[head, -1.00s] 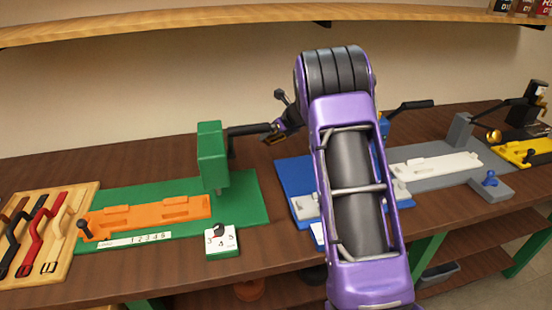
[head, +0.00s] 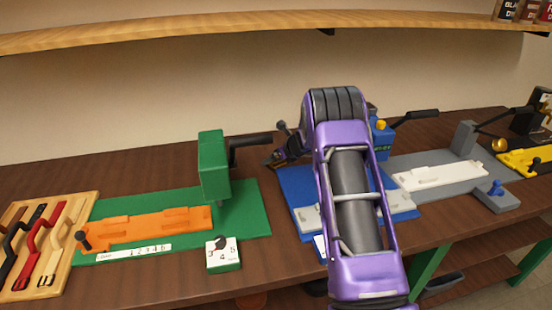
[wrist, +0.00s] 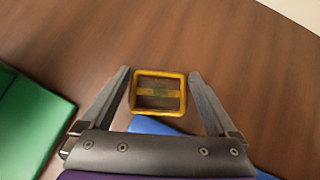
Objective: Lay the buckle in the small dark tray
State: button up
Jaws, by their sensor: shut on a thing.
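A gold rectangular buckle with a centre bar (wrist: 158,93) is held between the two fingers of my gripper (wrist: 160,78) in the wrist view. The gripper is shut on its left and right sides, and bare brown bench top shows beyond it. In the head view my gripper (head: 274,160) is small and dark, left of my purple arm, over the bench between the green and blue stations. I cannot make out the small dark tray in either view; my arm hides part of the bench.
The green station (head: 253,208) with its upright press (head: 213,165) stands left of my gripper. The blue base (head: 296,182) lies close by, partly behind my arm. A wooden strap board (head: 75,235) is at far left. Bare bench (head: 140,170) runs along the back.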

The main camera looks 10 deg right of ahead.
jog(key=shift+f, duration=0.2)
jog(key=o, duration=1)
jog(key=shift+r, duration=0.1)
